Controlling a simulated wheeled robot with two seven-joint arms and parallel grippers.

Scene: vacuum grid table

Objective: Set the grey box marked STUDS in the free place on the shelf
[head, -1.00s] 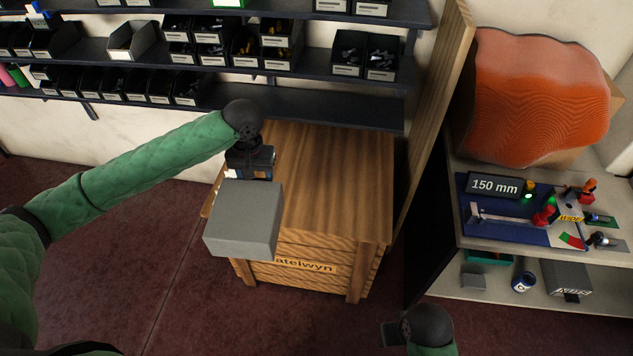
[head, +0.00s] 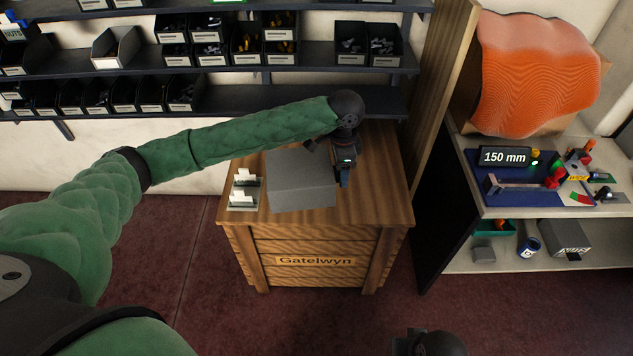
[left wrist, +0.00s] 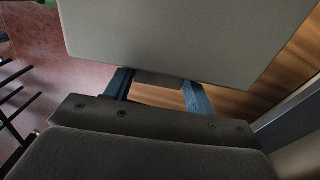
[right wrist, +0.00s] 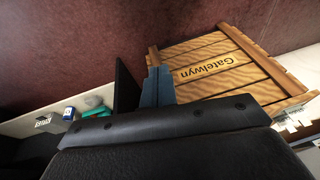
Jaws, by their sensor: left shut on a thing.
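A plain grey box (head: 301,181) is held by my left gripper (head: 341,174) over the wooden workbench in the head view. No STUDS marking shows on its visible faces. Whether it touches the bench top I cannot tell. In the left wrist view the box (left wrist: 185,35) fills the upper middle, with the two blue fingers of the left gripper (left wrist: 157,80) apart at its near edge. The dark shelf (head: 300,103) behind has a bare stretch on its lowest board, right of the black bins. My right gripper (right wrist: 157,88) is shut and empty in the right wrist view.
The wooden workbench (head: 381,200) is marked Gatelwyn. Two white card holders (head: 243,190) stand at its left. A wooden panel (head: 436,110) rises on its right. Beyond is a white rack (head: 500,262) with a 150 mm display (head: 504,157) and another grey box (head: 571,237).

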